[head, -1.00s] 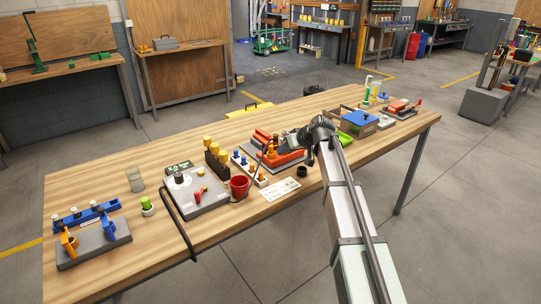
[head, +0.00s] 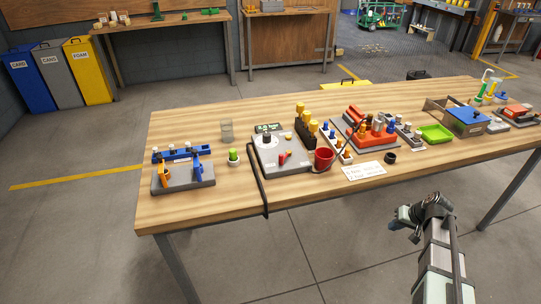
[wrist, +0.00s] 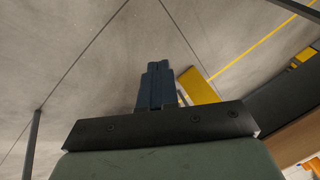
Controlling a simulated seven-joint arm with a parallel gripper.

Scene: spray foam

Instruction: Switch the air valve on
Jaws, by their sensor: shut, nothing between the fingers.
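A grey panel (head: 275,165) with a small dark display (head: 268,128) lies on the workbench. It carries a dark round knob (head: 267,139) and a small red part (head: 282,157). I cannot read any label that marks the air valve, and cannot tell its setting. My gripper (head: 395,222) is in front of the bench's near edge, right of the panel and apart from it. In the wrist view its fingers (wrist: 156,84) are shut together and empty, with floor behind them.
A red cup (head: 323,160) stands at the panel's right, and a black hose (head: 263,190) hangs over the front edge. A grey base with blue and orange holders (head: 183,175) is at the left. A white card (head: 364,171) lies near the edge. The bench's front-left strip is clear.

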